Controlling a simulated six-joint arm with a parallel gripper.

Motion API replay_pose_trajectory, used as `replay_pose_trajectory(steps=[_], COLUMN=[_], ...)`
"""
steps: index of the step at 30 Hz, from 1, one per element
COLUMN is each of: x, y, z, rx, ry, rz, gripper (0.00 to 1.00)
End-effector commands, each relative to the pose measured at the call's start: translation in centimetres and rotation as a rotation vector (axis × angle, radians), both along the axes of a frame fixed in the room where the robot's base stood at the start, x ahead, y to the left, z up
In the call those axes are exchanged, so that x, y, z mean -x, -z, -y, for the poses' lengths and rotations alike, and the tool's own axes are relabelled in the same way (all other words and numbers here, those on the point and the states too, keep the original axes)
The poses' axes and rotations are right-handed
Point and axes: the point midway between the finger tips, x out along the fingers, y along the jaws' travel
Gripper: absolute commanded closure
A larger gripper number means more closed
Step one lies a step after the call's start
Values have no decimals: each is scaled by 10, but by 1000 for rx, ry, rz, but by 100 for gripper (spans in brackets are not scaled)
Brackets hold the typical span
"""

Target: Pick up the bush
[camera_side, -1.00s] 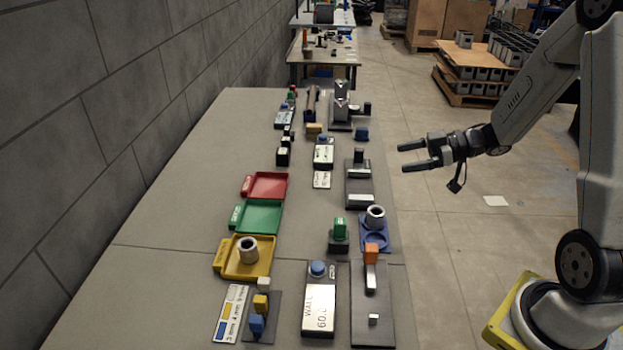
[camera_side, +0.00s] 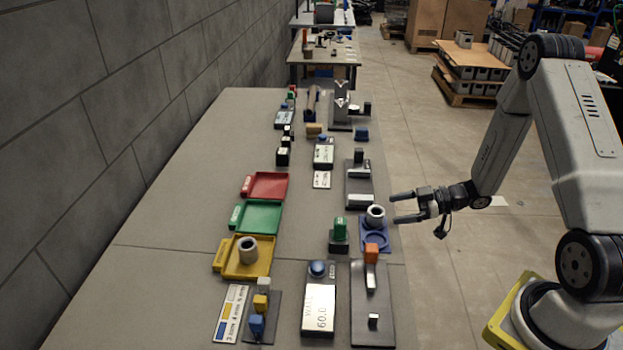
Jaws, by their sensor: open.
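One grey metal bush (camera_side: 375,214), a short hollow cylinder, stands upright on the far part of the blue holder (camera_side: 375,240), near the table's right edge. A second, similar bush (camera_side: 247,250) stands in the yellow tray (camera_side: 225,258). My gripper (camera_side: 394,208) is open and empty, its fingers pointing left. In the picture its fingertips are just right of the bush on the blue holder, apart from it. Their exact height and depth relative to the bush are hard to tell.
Red (camera_side: 268,185) and green (camera_side: 262,217) trays lie to the left. The table between trays and holder is mostly clear.

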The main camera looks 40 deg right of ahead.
Motion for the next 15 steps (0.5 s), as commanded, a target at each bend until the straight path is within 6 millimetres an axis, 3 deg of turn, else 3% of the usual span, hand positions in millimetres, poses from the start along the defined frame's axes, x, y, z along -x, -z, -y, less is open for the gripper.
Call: replay_pose_trajectory(steps=[15], x=[-17], y=[7], z=[-17], rx=[0], ry=[-1], rz=[0], gripper=[0])
